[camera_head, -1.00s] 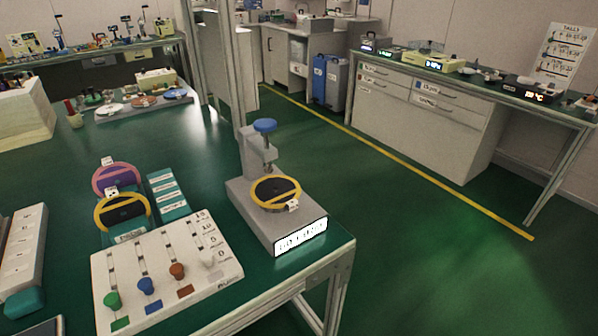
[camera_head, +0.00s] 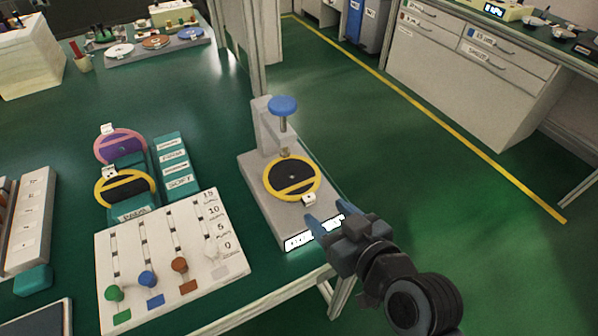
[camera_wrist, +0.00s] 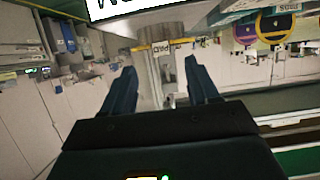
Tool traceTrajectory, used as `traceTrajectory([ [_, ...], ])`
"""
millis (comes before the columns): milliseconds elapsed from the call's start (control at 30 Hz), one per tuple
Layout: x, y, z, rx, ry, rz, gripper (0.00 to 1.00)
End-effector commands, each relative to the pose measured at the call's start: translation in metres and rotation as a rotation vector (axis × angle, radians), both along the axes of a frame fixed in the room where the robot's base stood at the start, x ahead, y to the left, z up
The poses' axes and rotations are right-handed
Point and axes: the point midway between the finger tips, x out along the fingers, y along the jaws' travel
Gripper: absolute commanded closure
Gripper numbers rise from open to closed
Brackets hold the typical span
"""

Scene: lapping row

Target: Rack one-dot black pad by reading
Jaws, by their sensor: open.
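A black pad with a yellow rim (camera_head: 270,181) lies flat on the grey gauge stand (camera_head: 262,222), under its blue knob (camera_head: 283,105). A small white tag (camera_head: 309,199) is on its near edge; its dots are too small to read. My gripper (camera_head: 327,217) is open and empty just in front of the stand, beside its lit display (camera_head: 300,238). In the wrist view, a yellow edge (camera_wrist: 160,45) shows beyond my spread fingers. At left, a purple-rimmed pad (camera_head: 122,136) and another yellow-rimmed black pad (camera_head: 125,183) stand in teal holders (camera_head: 135,208).
A teal block with white labels (camera_head: 187,188) lies beside the holders; one label seems to read SOFT. A white slider board (camera_head: 128,241) with coloured knobs lies in front. A tray of discs (camera_head: 117,59) is at the back. The green table between is clear.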

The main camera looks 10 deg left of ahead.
Motion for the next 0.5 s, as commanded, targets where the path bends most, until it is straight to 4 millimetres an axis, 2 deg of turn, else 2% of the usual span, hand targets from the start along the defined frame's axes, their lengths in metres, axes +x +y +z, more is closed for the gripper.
traceTrajectory([
  [500, 0.045, 0.032, -0.019, 0.000, 0.000, -0.002, 0.41],
])
